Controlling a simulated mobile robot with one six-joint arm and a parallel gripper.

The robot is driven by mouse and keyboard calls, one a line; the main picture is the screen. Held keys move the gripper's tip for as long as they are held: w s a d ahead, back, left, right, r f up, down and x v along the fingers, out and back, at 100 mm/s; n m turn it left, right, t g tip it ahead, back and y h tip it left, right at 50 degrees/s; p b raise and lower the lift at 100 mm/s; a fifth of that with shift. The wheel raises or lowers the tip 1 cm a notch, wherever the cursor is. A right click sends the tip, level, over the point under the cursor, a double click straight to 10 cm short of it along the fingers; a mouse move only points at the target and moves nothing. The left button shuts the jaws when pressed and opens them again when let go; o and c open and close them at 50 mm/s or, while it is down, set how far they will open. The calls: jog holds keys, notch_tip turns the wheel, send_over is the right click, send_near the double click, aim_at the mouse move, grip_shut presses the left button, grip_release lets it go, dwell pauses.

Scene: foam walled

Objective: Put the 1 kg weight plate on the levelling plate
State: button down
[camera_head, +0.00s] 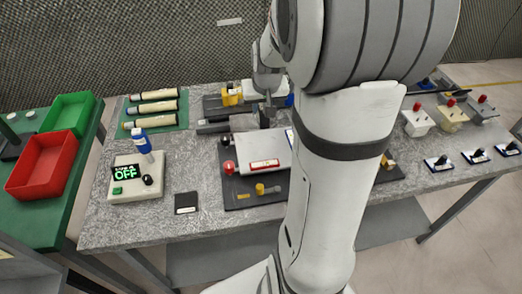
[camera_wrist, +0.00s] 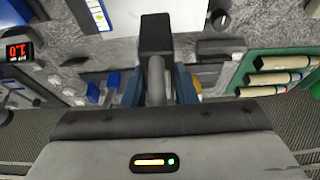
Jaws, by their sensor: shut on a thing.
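My gripper shows in the wrist view (camera_wrist: 158,88), with its two dark blue fingers closed on either side of a grey rounded piece (camera_wrist: 156,70), seen nearly edge-on. This piece looks like the weight plate; no marking on it is readable. A black block (camera_wrist: 155,34) lies just beyond it; I cannot tell whether they touch. In the head view my gripper (camera_head: 266,104) is small and partly hidden by my arm, above the back middle of the bench. A pale flat plate (camera_head: 262,148), probably the levelling plate, lies in front of it, among red and black knobs.
Cylinders lie on a green mat (camera_head: 181,122). Red (camera_head: 44,165) and green bins stand on the left table. Switch boxes (camera_head: 417,121) stand right.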

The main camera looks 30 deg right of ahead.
jog(key=shift+f+p, duration=0.35)
jog(key=shift+f, duration=4.85)
jog(key=shift+w+f, duration=0.1)
jog(key=shift+f, duration=0.05)
jog(key=c, duration=1.2)
grip_release()
jog(key=shift+o, duration=0.2)
